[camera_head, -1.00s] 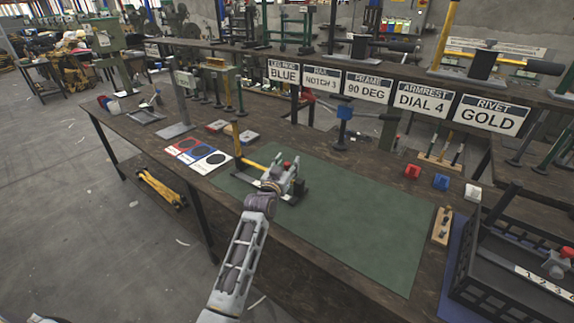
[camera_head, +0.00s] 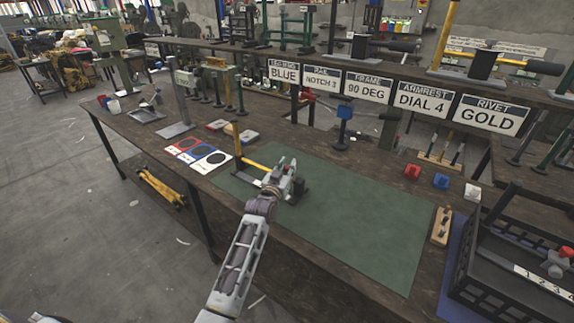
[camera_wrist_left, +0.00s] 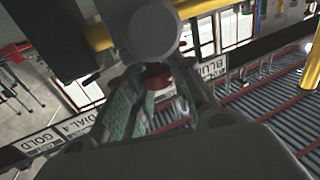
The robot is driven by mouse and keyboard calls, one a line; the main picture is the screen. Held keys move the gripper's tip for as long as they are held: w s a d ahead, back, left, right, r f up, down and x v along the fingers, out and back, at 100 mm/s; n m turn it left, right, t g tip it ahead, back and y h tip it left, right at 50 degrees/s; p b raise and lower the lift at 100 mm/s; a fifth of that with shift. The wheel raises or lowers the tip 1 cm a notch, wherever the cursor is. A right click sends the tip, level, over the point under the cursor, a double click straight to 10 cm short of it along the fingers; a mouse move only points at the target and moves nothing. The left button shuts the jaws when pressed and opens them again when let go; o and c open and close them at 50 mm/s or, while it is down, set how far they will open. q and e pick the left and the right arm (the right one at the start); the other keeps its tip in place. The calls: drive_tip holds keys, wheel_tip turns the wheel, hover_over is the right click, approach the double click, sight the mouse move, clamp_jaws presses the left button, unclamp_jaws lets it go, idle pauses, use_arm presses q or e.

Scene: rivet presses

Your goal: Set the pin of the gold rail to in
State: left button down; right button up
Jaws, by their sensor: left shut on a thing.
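The gold rail (camera_head: 254,164) is a yellow bar on a fixture at the back left of the green mat, with an upright yellow post at its left end. My left gripper (camera_head: 283,172) is at the right end of the rail. In the left wrist view the gripper (camera_wrist_left: 158,78) has its fingers closed around a red knob (camera_wrist_left: 158,83), which looks like the rail's pin. The fingers hide most of it, so its in or out setting cannot be told. A grey round part (camera_wrist_left: 152,28) and a yellow tube (camera_wrist_left: 200,8) show just beyond. My right gripper is not in view.
The green mat (camera_head: 355,215) is clear to the right. Red (camera_head: 412,172) and blue (camera_head: 441,181) blocks stand behind it. A black crate (camera_head: 470,262) is at the right. Blue, red and white cards (camera_head: 210,160) lie to the left. Label signs (camera_head: 413,97) hang along the shelf.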

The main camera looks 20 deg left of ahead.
use_arm(q)
drive_tip(key=shift+f, duration=0.3)
drive_tip(key=c, duration=1.5)
unclamp_jaws()
drive_tip(key=o, duration=0.3)
drive_tip(key=shift+r, duration=0.1)
drive_tip(key=shift+s, duration=1.15)
drive_tip(key=shift+s+a, duration=0.15)
drive_tip(key=shift+s, duration=2.3)
drive_tip(key=shift+s+a, duration=0.15)
drive_tip(key=shift+s, duration=2.25)
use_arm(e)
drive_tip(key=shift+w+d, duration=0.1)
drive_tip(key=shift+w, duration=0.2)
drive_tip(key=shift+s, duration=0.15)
